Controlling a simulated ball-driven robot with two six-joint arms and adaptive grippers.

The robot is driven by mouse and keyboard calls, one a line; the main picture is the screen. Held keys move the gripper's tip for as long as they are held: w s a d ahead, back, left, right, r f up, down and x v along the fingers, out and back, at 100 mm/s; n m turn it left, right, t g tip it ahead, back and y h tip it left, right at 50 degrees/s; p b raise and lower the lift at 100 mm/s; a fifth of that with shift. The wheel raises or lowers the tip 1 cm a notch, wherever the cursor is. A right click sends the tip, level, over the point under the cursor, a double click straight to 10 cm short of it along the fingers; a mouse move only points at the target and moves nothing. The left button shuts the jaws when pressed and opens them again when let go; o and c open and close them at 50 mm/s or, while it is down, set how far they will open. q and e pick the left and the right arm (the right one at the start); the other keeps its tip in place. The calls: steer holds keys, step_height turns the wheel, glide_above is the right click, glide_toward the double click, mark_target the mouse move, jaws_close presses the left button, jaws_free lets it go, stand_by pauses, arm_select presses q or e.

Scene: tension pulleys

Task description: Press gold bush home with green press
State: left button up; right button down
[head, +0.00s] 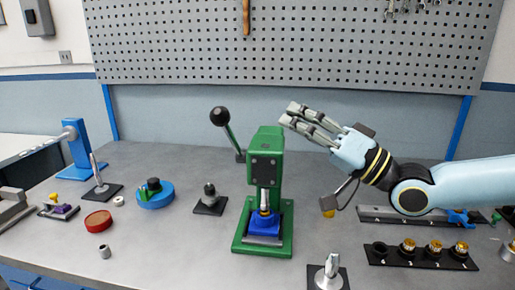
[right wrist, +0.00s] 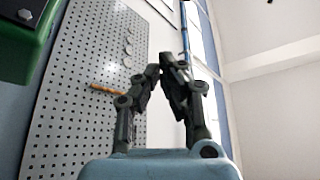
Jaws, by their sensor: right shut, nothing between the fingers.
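The green press (head: 265,148) stands upright near the middle of the bench. Its lever with a black ball knob (head: 219,116) points up and left, with the knob near the height of the press top. A small gold bush (head: 265,211) shows under the ram, at the blue fixture (head: 264,224) on the press base; how deep it sits I cannot tell. My right gripper (head: 287,114) is shut and empty, up beside the press top on its right, apart from the lever. Its fingers (right wrist: 165,68) also show in the right wrist view, with a corner of the green press at upper left. My left gripper is out of view.
A black rack (head: 420,259) with several gold parts lies at the right, in front of a grey rail (head: 385,216). A silver-topped stand (head: 328,273) is at the front edge. A blue round fixture (head: 155,197), a red dish (head: 98,221) and a dark-topped stand (head: 210,200) stand left.

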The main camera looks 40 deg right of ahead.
steer(key=f, duration=0.2)
step_height(320, 180, up, 4)
steer(key=b, duration=0.4)
glide_above(232, 140)
steer(key=s+d, duration=0.2)
steer(key=d, duration=0.1)
arm_select(q)
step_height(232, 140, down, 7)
steer(key=b, duration=0.1)
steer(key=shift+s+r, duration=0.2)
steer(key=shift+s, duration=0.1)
arm_select(e)
steer(key=a+f, duration=0.1)
steer(key=s+a+f, duration=0.1)
steer(key=f, duration=0.1)
steer(key=shift+a+m, duration=0.2)
steer(key=shift+m, duration=0.2)
steer(key=shift+r, duration=0.1)
